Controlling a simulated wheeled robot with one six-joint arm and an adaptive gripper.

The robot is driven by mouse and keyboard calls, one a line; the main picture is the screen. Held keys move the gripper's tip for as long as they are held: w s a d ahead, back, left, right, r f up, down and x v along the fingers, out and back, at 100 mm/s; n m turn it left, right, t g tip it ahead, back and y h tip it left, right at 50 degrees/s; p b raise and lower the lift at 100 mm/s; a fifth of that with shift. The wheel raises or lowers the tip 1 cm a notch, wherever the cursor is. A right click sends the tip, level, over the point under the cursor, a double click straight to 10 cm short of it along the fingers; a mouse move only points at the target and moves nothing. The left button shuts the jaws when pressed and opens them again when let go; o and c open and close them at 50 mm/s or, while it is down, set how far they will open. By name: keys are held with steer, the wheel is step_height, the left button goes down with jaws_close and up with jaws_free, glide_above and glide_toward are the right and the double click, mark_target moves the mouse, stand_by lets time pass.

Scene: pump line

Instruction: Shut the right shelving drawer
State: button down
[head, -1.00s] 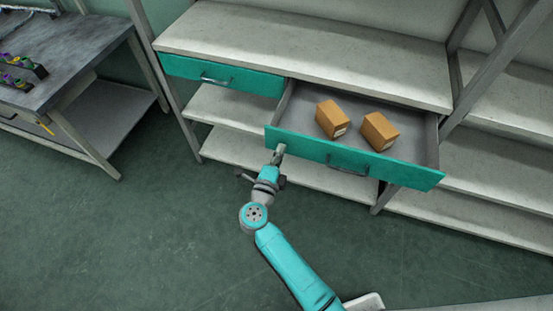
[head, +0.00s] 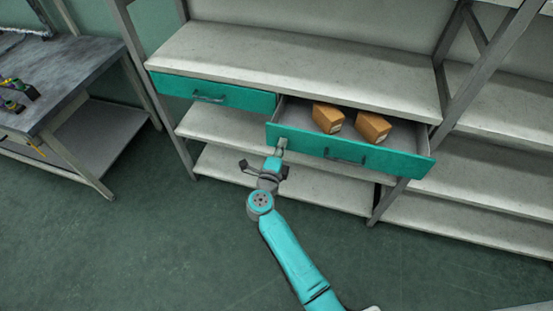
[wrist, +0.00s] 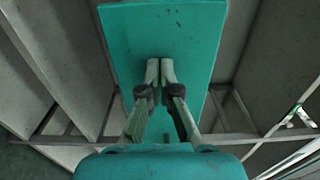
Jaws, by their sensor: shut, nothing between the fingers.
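The right shelving drawer (head: 395,162) has a teal front with a dark bar handle and stands partly open in the head view. Two brown boxes, a left one (head: 327,117) and a right one (head: 373,127), lie inside it. My gripper (head: 282,144) is shut and empty, its fingertips at the left end of the drawer front. In the wrist view the closed fingertips (wrist: 160,64) meet the teal drawer front (wrist: 190,35), apparently touching it.
The left teal drawer (head: 235,96) is shut. The shelving top (head: 300,62) lies above both drawers, with lower shelves (head: 230,165) beneath. A slanted grey post (head: 470,85) stands at the right. A workbench (head: 65,75) stands at the left. The floor in front is clear.

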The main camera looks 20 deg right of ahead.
mark_target(292, 123)
steer(key=x, duration=1.4)
steer(key=shift+w+d, duration=0.2)
steer(key=shift+w, duration=0.05)
steer(key=shift+w+d+r, duration=0.1)
steer(key=shift+w, duration=0.05)
steer(key=shift+r, duration=0.1)
